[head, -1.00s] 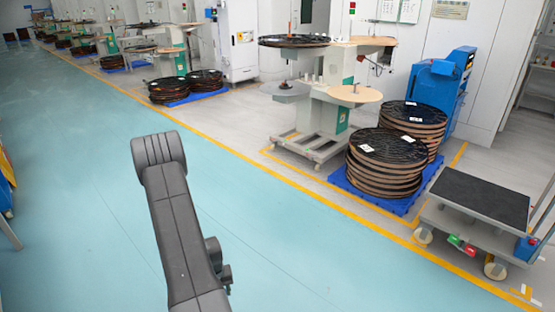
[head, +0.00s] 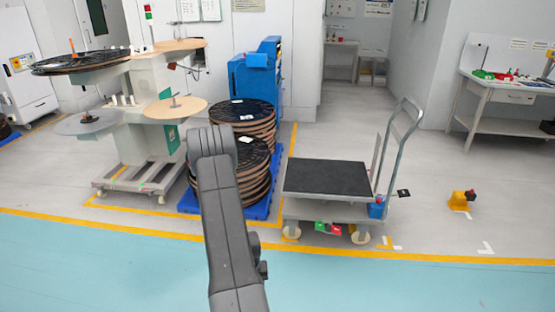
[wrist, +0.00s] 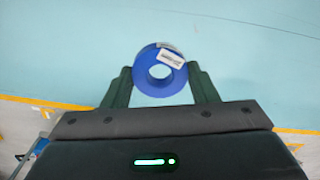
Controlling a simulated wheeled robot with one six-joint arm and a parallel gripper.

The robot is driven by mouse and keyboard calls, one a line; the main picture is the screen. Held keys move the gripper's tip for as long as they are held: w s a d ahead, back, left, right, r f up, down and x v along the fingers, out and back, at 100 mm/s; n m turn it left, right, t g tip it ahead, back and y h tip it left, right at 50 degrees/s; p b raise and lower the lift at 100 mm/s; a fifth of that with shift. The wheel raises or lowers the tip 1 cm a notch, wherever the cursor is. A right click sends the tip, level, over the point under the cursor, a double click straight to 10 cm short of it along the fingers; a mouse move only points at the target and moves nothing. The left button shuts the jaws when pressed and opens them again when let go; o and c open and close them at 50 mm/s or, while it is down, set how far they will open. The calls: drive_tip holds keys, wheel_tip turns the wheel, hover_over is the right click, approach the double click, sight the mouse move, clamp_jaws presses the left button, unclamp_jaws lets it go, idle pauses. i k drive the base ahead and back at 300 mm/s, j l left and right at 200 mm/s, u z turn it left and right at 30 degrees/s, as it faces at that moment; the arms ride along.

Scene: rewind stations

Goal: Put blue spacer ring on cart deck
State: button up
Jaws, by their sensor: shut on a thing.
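In the wrist view, a blue spacer ring (wrist: 144,83) with a white label sits between the two dark fingers of my gripper (wrist: 160,76). The fingers are shut on its sides. Teal floor shows behind the ring. In the head view my grey arm rises at the centre, but the gripper and ring are not visible there. The cart deck (head: 326,178) is a dark flat top on a grey push cart to the right of my arm. The deck looks bare.
Stacked black reels (head: 253,165) stand on a blue pallet (head: 262,207) left of the cart. A rewind station (head: 146,120) is farther left. The cart's handle (head: 402,140) rises at its right. Teal floor in front is clear.

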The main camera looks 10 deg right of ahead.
sight(311, 179)
drive_tip(key=i+z, duration=0.3)
drive_tip(key=i, duration=1.1)
drive_tip(key=i+u, duration=0.1)
drive_tip(key=i, duration=0.45)
drive_tip(key=i+l, duration=0.15)
drive_tip(key=i, duration=0.4)
drive_tip(key=i+l+u, duration=0.15)
drive_tip(key=i, duration=0.4)
